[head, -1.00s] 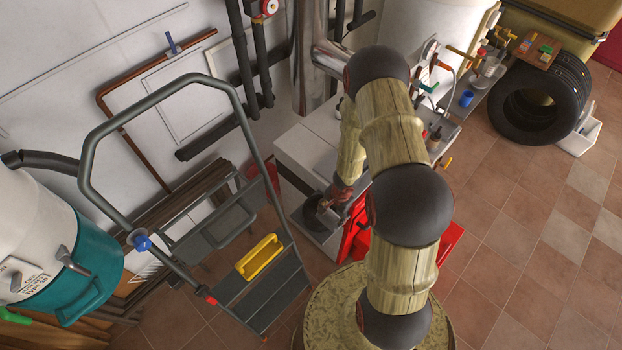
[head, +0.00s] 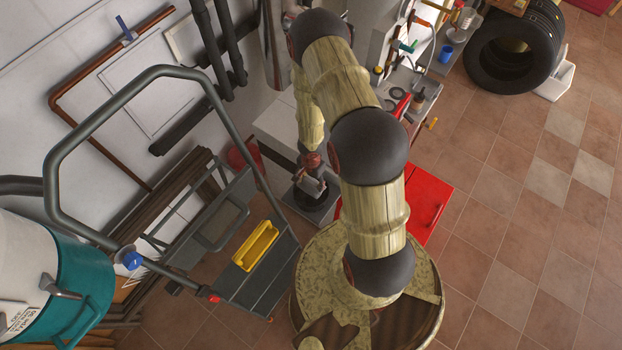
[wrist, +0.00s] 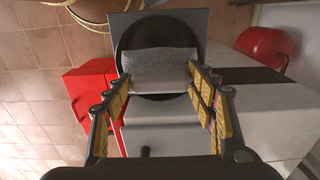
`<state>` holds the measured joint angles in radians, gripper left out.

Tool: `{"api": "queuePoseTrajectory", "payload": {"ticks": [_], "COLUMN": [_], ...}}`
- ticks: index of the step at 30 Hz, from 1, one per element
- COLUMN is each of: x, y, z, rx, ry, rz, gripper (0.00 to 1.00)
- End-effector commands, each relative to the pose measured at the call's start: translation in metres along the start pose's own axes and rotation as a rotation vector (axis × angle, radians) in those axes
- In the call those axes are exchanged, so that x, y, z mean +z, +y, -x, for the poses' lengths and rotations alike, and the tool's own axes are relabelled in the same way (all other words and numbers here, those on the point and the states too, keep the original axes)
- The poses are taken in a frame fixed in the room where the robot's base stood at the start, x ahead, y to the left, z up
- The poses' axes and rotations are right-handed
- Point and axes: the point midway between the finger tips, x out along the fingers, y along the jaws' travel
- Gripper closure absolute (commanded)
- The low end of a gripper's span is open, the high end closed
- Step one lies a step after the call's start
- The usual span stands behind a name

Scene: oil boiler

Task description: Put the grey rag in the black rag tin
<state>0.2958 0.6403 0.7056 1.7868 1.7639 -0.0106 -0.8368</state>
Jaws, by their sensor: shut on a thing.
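The grey rag (wrist: 160,62) spans the space between the two fingertips of my gripper (wrist: 157,78) in the wrist view, and the gripper is shut on it. Behind the rag in that view is the round black rag tin (wrist: 160,94), on a grey surface, its middle hidden by the rag. In the head view my gripper (head: 312,176) points down with the pale rag (head: 309,187) over the black tin (head: 318,205). I cannot tell how high the rag is above the tin's rim, or whether it touches it.
A grey step ladder (head: 262,275) with a yellow tray (head: 256,245) stands left of the tin. A red box (head: 428,203) is to its right, and a red rounded object (head: 242,155) is behind the ladder.

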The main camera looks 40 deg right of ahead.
Motion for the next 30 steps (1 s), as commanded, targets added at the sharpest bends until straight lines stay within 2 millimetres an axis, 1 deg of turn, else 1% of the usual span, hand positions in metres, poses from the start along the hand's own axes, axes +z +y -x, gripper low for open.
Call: {"api": "queuePoseTrajectory", "payload": {"ticks": [1, 3, 12, 18, 29, 30], "x": [0.000, 0.000, 0.000, 0.000, 0.000, 0.001], "y": [0.000, 0.000, 0.000, -0.001, 0.000, 0.000], "z": [-0.009, -0.018, -0.046, -0.054, -0.055, -0.055], "rx": [0.000, 0.000, -0.001, -0.001, -0.001, -0.001], "ry": [0.000, 0.000, 0.000, 0.000, 0.000, 0.000], "rz": [-0.002, 0.000, -0.001, -0.002, 0.000, 0.000], "gripper": [0.87, 0.87, 0.87, 0.87, 0.87, 0.42]}}
